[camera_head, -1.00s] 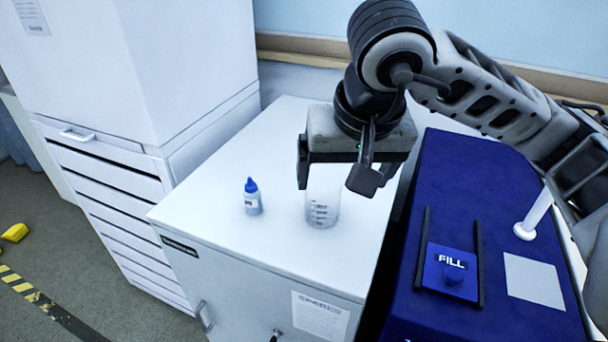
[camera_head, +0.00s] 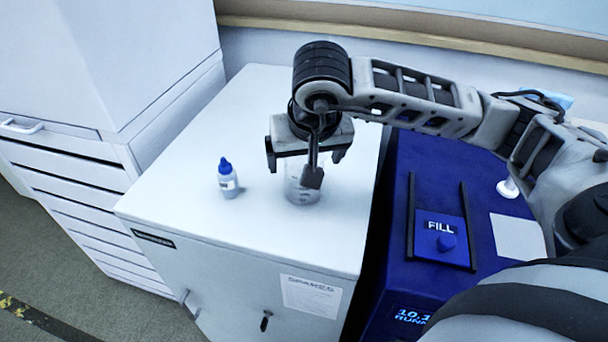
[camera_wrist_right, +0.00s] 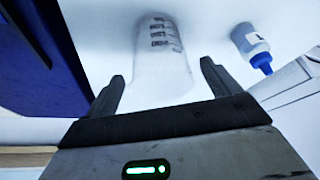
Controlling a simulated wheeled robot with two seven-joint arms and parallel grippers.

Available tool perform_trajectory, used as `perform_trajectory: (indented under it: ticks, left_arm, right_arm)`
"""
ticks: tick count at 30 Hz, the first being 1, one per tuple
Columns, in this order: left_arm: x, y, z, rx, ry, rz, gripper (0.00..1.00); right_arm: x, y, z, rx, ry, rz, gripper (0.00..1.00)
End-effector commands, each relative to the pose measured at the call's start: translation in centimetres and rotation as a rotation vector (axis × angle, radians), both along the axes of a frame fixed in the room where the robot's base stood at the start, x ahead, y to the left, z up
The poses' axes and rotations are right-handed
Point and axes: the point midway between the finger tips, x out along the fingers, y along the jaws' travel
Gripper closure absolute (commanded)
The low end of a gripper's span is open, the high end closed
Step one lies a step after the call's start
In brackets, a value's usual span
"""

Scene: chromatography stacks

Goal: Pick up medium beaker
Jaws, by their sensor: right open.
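The clear medium beaker (camera_head: 300,190) with dark graduation marks stands upright on the white cabinet top. My right gripper (camera_head: 308,170) is open over it in the head view, and one finger hides part of the beaker. In the right wrist view the beaker (camera_wrist_right: 163,60) lies between and beyond the two open fingers of the gripper (camera_wrist_right: 162,85). I cannot tell whether either finger touches it. My left gripper does not show.
A small blue-capped bottle (camera_head: 228,180) stands left of the beaker; it also shows in the wrist view (camera_wrist_right: 248,42). A blue machine (camera_head: 440,285) with a FILL button stands right of the cabinet (camera_head: 200,225). White drawers (camera_head: 75,190) stand at the left.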

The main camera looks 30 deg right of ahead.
Motion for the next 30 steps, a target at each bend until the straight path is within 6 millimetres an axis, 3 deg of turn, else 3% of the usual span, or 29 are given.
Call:
perform_trajectory:
  ticks: [6, 16, 21, 30]
  left_arm:
    - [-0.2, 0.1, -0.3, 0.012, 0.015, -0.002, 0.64]
    - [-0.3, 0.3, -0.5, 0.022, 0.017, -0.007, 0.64]
    - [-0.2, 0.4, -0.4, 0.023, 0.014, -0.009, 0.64]
    - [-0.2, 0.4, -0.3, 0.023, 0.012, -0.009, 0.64]
  right_arm:
    - [1.0, -0.3, -3.1, 0.0, 0.004, -0.002, 0.11]
    - [1.3, -0.4, -3.8, 0.0, 0.002, 0.001, 0.11]
    - [1.3, -0.4, -3.7, 0.0, 0.002, 0.001, 0.59]
    - [1.3, -0.4, -3.6, 0.0, 0.001, 0.0, 0.61]
